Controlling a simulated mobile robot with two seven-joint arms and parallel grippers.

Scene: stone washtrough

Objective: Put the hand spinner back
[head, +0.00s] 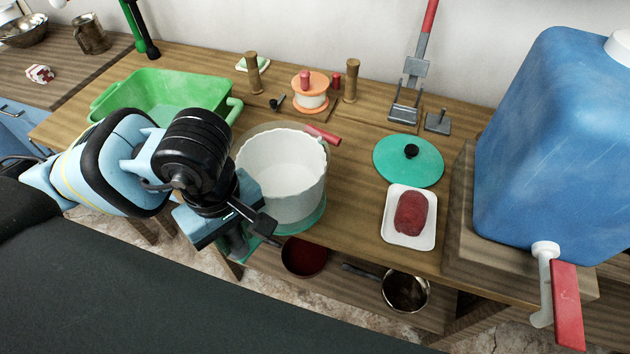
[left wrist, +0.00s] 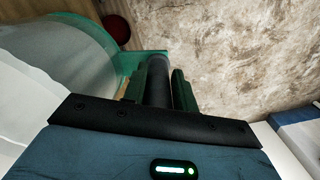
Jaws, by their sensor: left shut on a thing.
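The hand spinner appears to be the clear tub with a white basket (head: 283,165) and teal base (head: 308,222), standing upright near the table's front edge. A red handle (head: 322,135) shows at its rim. A teal lid with a black knob (head: 408,160) lies apart to the right. My left gripper (head: 252,228) is low at the tub's front left. In the left wrist view, its fingers (left wrist: 162,82) are shut on a dark, round grip (left wrist: 158,85) beside the teal base (left wrist: 150,57). My right gripper is out of view.
A green basin (head: 175,92) stands behind my left arm. Pans (head: 405,290) sit on the lower shelf. Wooden posts (head: 352,80) stand behind.

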